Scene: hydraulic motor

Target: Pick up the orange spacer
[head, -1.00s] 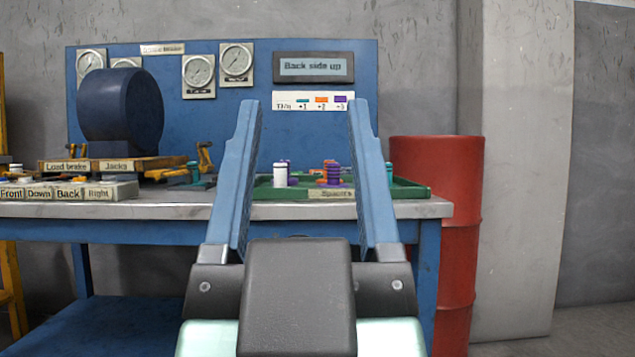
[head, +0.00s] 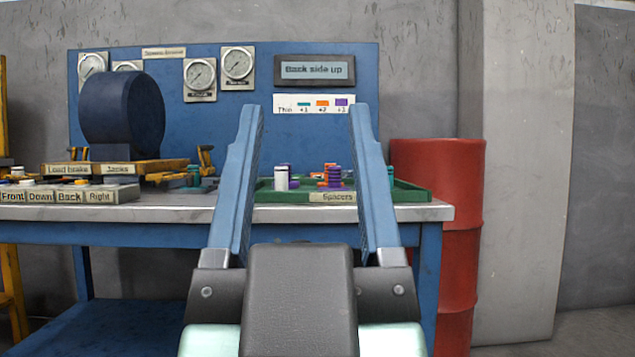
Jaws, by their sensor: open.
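The orange spacer (head: 329,167) shows as a small orange piece among purple spacers (head: 334,177) in the green tray (head: 408,195) labelled "Spacers" on the bench. Thin orange edges also show within the purple stack, so I cannot tell exactly how the pieces are layered. My gripper (head: 306,108) is open and empty, with its two blue fingers pointing up in front of the bench. In the picture the tray's contents lie between the fingers, but the gripper is nearer to the camera and touches none of them.
A white cylinder (head: 282,178) stands in the tray's left part. Left of it are a dark blue motor drum (head: 122,112) and a button box (head: 112,193). A red barrel (head: 455,240) stands right of the blue bench (head: 160,212). A blue panel with gauges rises behind.

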